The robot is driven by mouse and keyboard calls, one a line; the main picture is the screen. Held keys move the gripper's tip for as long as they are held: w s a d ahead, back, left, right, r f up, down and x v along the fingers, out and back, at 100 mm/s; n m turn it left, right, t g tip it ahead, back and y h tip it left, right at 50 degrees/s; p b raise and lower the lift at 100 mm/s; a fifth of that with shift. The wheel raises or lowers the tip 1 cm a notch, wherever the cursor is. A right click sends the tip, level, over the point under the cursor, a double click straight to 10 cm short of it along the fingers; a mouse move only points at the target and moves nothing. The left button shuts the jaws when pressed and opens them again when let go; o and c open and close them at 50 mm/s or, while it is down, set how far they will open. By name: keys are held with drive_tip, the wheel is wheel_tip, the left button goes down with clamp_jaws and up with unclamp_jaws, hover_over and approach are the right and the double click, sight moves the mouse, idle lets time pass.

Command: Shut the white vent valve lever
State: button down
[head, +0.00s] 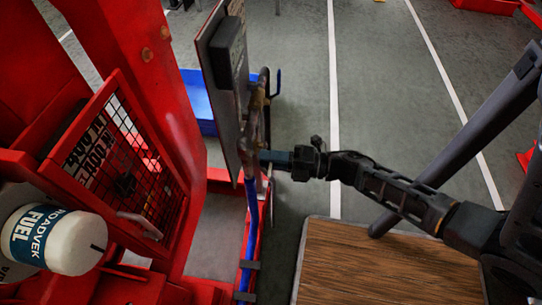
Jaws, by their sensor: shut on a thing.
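My gripper (268,158) reaches in from the right and is shut at the brass-coloured valve pipework (255,112), beside the edge of the upright grey panel. A small pale piece, which looks like the white vent valve lever (270,170), shows just at the jaw tips. Most of the lever is hidden by the jaws and is too small for its angle to be told. A blue hose (250,225) runs down from the pipework below the jaws. A blue handle (278,82) stands at the upper end of the pipework, apart from my gripper.
The red pumpset frame with a mesh guard (125,150) and a white fuel container (62,240) fill the left. A blue bin (198,97) lies behind the panel. A wood-topped surface (385,270) is below my arm. Grey floor is open beyond.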

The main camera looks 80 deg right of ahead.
drive_tip(key=shift+r, duration=0.1)
idle(0.4)
drive_tip(key=c, duration=1)
unclamp_jaws()
drive_tip(key=s, duration=0.7)
drive_tip(key=shift+s+d+b, duration=0.3)
drive_tip(key=shift+s, duration=0.1)
